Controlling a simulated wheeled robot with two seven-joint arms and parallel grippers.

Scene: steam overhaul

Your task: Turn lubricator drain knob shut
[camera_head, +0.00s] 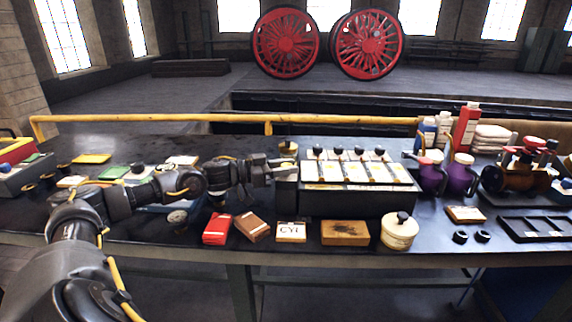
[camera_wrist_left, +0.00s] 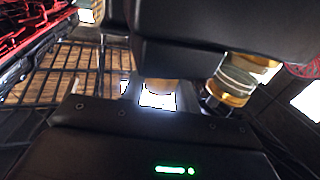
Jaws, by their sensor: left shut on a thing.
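The lubricator (camera_head: 340,203) is a long black box on the workbench, with a row of black knobs and pale yellow-white panels along its top. My left gripper (camera_head: 284,170) is at its left end, with the arm reaching in from the left. The gripper is shut on a small part there, taken to be the drain knob. In the left wrist view a tan, brass-like bit of this knob (camera_wrist_left: 158,86) shows between the dark gripper parts; the rest is hidden. The knob's angle cannot be told. My right gripper is not in view.
A brass cup (camera_head: 288,147) stands close behind the gripper. Red and brown boxes, a CYL-like labelled block (camera_head: 291,232) and a cream pot (camera_head: 399,232) line the bench front. Purple jugs (camera_head: 461,178) stand right of the lubricator. A yellow rail (camera_head: 200,118) runs behind.

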